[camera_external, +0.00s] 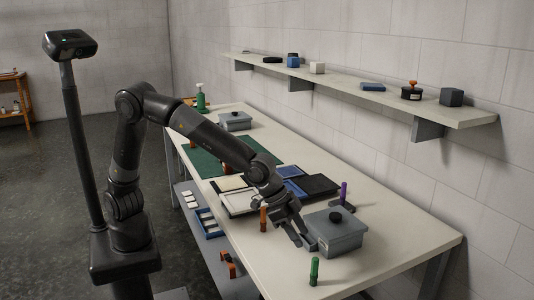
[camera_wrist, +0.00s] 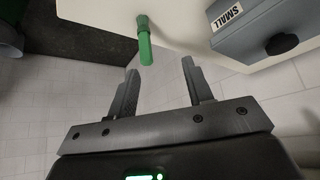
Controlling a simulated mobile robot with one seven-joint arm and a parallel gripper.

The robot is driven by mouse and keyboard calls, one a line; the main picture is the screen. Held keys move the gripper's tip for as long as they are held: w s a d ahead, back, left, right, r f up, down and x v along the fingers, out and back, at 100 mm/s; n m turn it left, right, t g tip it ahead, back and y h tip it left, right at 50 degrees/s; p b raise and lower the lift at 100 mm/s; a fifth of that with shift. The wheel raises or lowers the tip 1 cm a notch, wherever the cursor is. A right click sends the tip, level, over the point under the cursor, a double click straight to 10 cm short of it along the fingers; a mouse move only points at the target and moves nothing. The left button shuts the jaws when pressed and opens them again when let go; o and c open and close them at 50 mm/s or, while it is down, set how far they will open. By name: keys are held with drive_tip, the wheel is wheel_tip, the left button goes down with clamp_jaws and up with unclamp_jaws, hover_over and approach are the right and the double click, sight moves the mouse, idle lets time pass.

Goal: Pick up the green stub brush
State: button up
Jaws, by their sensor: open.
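The green stub brush (camera_external: 314,271) stands upright near the front edge of the table, in front of the grey lidded box. In the wrist view the green brush (camera_wrist: 145,42) shows beyond the fingertips, roughly between their lines. My gripper (camera_external: 303,241) is above the table beside the grey box, behind and slightly left of the brush. In the wrist view my gripper (camera_wrist: 158,66) has its two fingers spread with nothing between them. The brush is apart from both fingers.
A grey box (camera_external: 338,238) with a black knob stands close to my gripper; its label reads SMALL in the wrist view (camera_wrist: 228,16). An orange-brown stub (camera_external: 263,219) and a purple one (camera_external: 343,192) stand nearby. The table (camera_external: 400,245) is clear right of the box.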

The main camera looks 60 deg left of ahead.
sight(313, 259)
drive_tip(key=d+f, duration=0.1)
drive_tip(key=w+d+f, duration=0.1)
drive_tip(key=f, duration=0.1)
drive_tip(key=d+f, duration=0.2)
drive_tip(key=shift+w+f, duration=0.15)
drive_tip(key=shift+w, duration=0.1)
drive_tip(key=shift+s+d+x, duration=0.15)
drive_tip(key=shift+x, duration=1.2)
drive_tip(key=shift+s+d+x, duration=0.1)
drive_tip(key=shift+d+x, duration=0.05)
drive_tip(key=shift+x, duration=1.2)
drive_tip(key=shift+c, duration=0.5)
clamp_jaws()
